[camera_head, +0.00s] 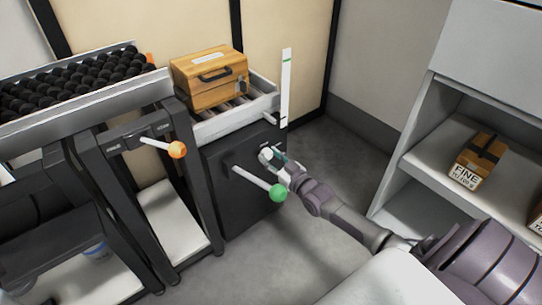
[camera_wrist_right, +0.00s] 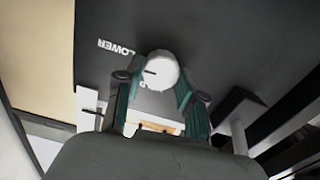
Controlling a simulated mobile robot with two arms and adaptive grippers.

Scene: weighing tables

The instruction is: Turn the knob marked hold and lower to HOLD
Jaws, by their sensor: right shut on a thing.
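The knob (camera_wrist_right: 158,70) is round and white, on the dark front of the black cabinet (camera_head: 238,205). A short dark mark shows on its face, pointing left in the wrist view. The word LOWER (camera_wrist_right: 117,48) reads upside down to the left of the knob; another label below the knob is mostly hidden. My right gripper (camera_head: 272,157) has reached the cabinet front, and its teal fingers (camera_wrist_right: 157,91) are shut on the knob, one on each side. In the head view the knob (camera_head: 265,153) is partly covered by the fingers. My left gripper is not in view.
A lever with a green ball (camera_head: 278,193) sticks out just below my right gripper. A lever with an orange ball (camera_head: 177,149) is on the frame further left. A wooden case (camera_head: 210,77) sits on rollers above. Shelves with a FINE box (camera_head: 474,163) stand right.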

